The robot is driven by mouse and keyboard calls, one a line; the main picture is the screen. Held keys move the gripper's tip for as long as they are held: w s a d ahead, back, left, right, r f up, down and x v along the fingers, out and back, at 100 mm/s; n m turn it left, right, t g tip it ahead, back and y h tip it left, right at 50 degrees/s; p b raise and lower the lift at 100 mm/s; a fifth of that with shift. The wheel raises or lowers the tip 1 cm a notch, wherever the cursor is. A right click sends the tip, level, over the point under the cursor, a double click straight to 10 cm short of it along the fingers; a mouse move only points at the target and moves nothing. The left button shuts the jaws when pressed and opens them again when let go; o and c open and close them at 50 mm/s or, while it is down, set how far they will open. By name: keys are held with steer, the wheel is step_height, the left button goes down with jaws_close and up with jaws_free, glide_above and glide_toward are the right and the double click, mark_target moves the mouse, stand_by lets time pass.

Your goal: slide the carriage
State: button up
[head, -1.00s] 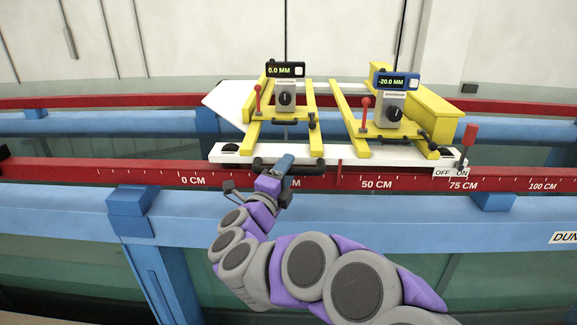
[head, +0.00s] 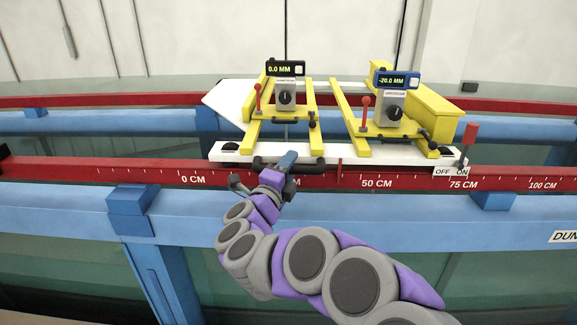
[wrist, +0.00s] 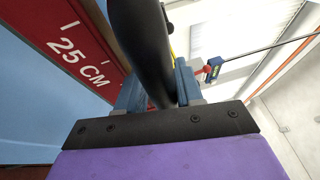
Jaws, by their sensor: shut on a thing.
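The carriage (head: 228,154) is a white frame with yellow rails and two gauges, resting across the red rails of the flume. A black bar handle (head: 312,167) runs along its front edge, and shows large and dark in the wrist view (wrist: 140,40). The left gauge (head: 285,69) reads 0.0 MM and the right gauge (head: 391,81) reads -20.0 MM. The exact contact is partly hidden.
The front red rail (head: 120,172) carries a centimetre scale; my gripper hides part of it near 25 CM. A red lever (head: 469,134) stands by an OFF/ON label (head: 451,171) at the carriage's right end. Bare rail lies on both sides. A blue beam (head: 400,207) runs below.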

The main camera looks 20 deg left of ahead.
steer(key=shift+d+r, duration=0.1)
steer(key=shift+r, duration=0.05)
jaws_close()
steer(key=shift+w+d+b, duration=0.15)
steer(key=shift+d+b, duration=0.25)
steer(key=shift+b, duration=0.05)
steer(key=shift+d, duration=0.15)
steer(key=o, duration=0.9)
jaws_free()
steer(key=shift+d, duration=0.2)
steer(key=shift+c, duration=0.2)
steer(key=shift+a, duration=0.1)
